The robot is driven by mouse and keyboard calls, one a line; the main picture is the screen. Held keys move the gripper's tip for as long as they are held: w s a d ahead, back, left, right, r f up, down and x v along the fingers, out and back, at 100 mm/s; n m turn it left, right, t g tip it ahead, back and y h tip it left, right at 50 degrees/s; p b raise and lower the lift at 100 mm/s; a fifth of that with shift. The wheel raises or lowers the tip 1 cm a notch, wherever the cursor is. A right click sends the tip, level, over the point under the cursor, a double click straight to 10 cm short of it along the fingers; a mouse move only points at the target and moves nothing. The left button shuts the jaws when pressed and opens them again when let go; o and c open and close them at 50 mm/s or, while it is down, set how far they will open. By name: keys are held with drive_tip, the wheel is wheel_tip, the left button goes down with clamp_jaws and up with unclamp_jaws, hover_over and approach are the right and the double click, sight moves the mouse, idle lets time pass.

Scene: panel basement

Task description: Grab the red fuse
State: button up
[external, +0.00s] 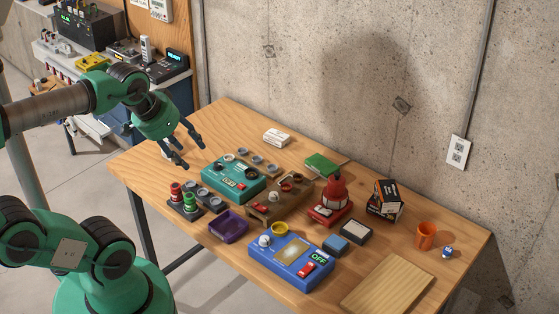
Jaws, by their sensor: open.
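A small red cylinder (176,191), which looks like the red fuse, stands upright in a dark holder (184,211) at the left side of the wooden table. A green cylinder (190,202) stands just to its right in the same holder. My gripper (194,157) is open and empty, its two fingers spread and pointing down to the right. It hangs above the table's left part, higher in the picture than the red cylinder and apart from it.
Close by are a teal panel box (233,188), a purple tray (228,236) and several grey round pieces (215,201). A brown box (262,212), a red lantern-like device (334,198) and a blue OFF panel (262,268) stand farther right. A concrete wall (300,70) rises behind.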

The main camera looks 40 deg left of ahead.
drive_tip(key=w+a+r+n+g+p, duration=0.1)
drive_tip(key=w+a+r+p, duration=0.15)
drive_tip(key=w+a, duration=0.4)
drive_tip(key=w+a+r+n+g+p, duration=0.1)
drive_tip(key=w+a+r, duration=0.2)
drive_tip(key=w, duration=0.7)
drive_tip(key=w+a+f+n+g+y+p, duration=0.15)
drive_tip(key=w+a+f+p, duration=0.25)
drive_tip(key=w+a, duration=1)
drive_tip(key=w+a+f+n+g+p, duration=0.1)
drive_tip(key=w+a+f+p, duration=0.15)
drive_tip(key=a+f, duration=0.5)
drive_tip(key=w+a+f+n+p, duration=0.1)
drive_tip(key=w+a+f, duration=0.25)
drive_tip(key=a, duration=0.75)
drive_tip(key=s+a+f+n+g+h+p, duration=0.1)
drive_tip(key=s+a+f+p, duration=0.1)
drive_tip(key=a+f, duration=1.4)
drive_tip(key=shift+n, duration=0.35)
drive_tip(key=shift+f+h, duration=0.15)
drive_tip(key=shift+h, duration=0.1)
